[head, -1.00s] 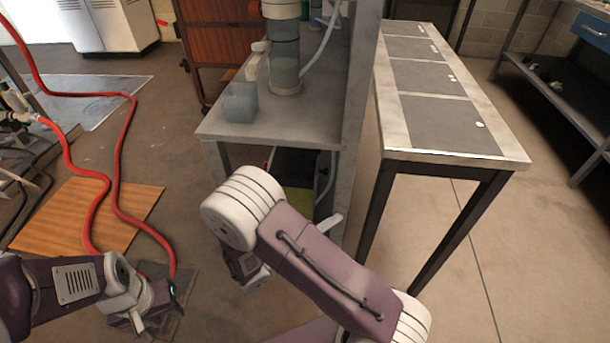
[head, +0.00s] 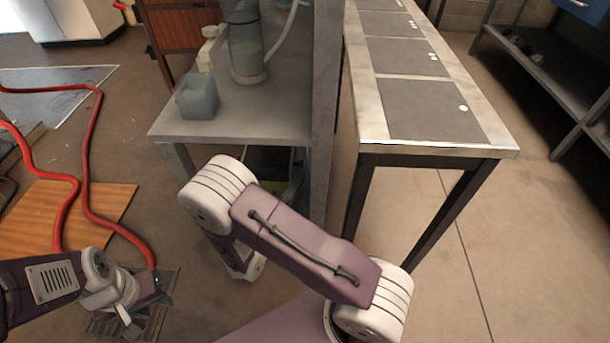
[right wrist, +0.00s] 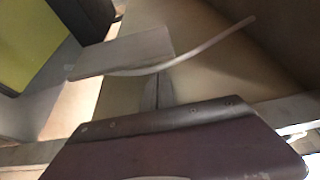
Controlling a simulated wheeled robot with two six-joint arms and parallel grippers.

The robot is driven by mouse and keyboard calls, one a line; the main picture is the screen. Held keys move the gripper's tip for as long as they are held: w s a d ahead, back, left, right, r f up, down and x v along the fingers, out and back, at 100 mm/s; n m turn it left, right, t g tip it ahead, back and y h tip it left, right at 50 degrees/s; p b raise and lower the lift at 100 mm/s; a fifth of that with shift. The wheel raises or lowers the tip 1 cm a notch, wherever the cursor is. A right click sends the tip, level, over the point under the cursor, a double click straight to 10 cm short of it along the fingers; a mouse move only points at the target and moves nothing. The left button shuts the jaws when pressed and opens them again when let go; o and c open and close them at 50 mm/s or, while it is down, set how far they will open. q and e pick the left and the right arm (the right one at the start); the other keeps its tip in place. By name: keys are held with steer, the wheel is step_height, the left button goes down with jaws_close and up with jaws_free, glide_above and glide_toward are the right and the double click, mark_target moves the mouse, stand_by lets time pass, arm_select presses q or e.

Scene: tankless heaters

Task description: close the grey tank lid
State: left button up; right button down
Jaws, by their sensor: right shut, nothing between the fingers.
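No grey tank lid can be made out for sure. A clear upright cylinder tank (head: 246,45) stands on the grey bench, its top cut off by the picture edge. A small blue-grey container (head: 198,97) stands beside it. My left gripper (head: 140,303) is low at the left, over a dark floor grate; its fingers are too unclear to read. My right arm reaches in front of the bench, and its gripper is hidden in the head view. In the right wrist view my right gripper (right wrist: 157,92) is shut and empty, with a grey panel and a pale tube close by.
The grey bench (head: 240,128) has a tall upright panel (head: 324,110) on its right side. A long table (head: 430,148) with dark panels stands right of it. Red hoses (head: 86,190) run over a wooden board (head: 100,210) at left.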

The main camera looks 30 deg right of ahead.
steer(key=b+x, duration=0.1)
steer(key=x, duration=0.4)
steer(key=shift+a+r, duration=0.15)
